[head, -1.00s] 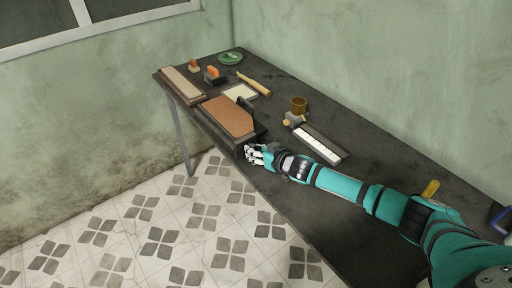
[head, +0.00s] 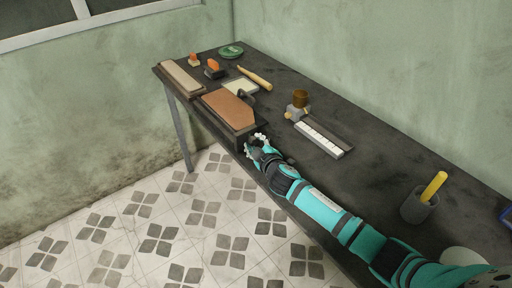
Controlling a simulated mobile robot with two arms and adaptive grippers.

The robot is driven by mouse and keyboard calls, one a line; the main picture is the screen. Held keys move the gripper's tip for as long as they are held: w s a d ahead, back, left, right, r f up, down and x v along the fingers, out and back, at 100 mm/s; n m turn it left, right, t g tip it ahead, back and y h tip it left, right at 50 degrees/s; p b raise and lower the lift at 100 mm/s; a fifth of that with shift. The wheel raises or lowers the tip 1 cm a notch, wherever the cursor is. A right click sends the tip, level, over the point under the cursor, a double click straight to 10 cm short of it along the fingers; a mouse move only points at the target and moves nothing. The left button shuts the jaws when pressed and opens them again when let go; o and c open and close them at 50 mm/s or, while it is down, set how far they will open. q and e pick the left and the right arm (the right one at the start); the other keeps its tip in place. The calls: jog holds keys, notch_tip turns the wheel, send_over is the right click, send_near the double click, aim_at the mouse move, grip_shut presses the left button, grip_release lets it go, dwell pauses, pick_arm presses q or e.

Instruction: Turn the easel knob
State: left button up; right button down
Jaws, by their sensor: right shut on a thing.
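The easel (head: 229,109), a low dark stand with a brown sloped board, sits at the table's front edge, left of centre in the head view. My right gripper (head: 256,142), on the teal arm, is at the easel's near right corner. It is shut, with its white-tipped fingers around the knob on the easel's side; the fingers hide the knob, so its turn cannot be seen. My left gripper is not in view.
The dark table (head: 345,178) runs along the wall. A dark cup (head: 417,208) holds a yellow stick near my arm. A long pale board (head: 181,78) lies at the far left.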

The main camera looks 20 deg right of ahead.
jog(key=shift+f+n+t+h+b, duration=0.15)
jog(key=shift+n+t+h+b, duration=0.15)
jog(key=shift+n+b, duration=0.35)
jog(key=c, duration=1)
grip_release()
